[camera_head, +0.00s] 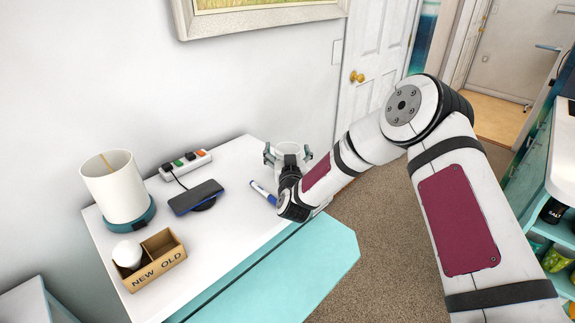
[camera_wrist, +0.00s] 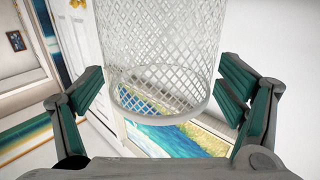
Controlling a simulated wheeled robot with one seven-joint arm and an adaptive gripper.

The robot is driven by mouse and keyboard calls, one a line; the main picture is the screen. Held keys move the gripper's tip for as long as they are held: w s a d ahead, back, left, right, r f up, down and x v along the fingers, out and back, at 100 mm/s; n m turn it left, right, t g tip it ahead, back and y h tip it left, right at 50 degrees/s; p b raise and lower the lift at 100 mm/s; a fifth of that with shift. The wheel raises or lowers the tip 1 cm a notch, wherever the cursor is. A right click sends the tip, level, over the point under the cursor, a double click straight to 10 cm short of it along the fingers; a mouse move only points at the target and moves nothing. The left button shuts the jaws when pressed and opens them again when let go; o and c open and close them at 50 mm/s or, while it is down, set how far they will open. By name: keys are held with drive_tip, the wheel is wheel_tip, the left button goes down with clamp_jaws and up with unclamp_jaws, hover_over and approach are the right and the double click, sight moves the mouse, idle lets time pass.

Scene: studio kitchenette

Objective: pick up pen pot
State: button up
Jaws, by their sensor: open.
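The pen pot (camera_wrist: 160,50) is a white wire-mesh cup. It fills the top middle of the wrist view, and part of it shows in the head view (camera_head: 287,147) at the table's far right corner. My gripper (camera_wrist: 158,88) is open, with one teal finger on each side of the pot. Gaps show between the fingers and the mesh. In the head view my gripper (camera_head: 288,155) reaches over the table's right end, and my wrist hides the pot's lower part.
A blue-and-white marker (camera_head: 263,192) lies close to my wrist on the white table (camera_head: 225,235). A phone (camera_head: 196,197), power strip (camera_head: 186,165), lamp (camera_head: 115,187) and wooden NEW/OLD box (camera_head: 158,262) stand further left. The wall rises behind. The table's front middle is clear.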

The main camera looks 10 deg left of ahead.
drive_tip(key=c, duration=1.5)
drive_tip(key=shift+c, duration=0.9)
drive_tip(key=shift+r, duration=0.15)
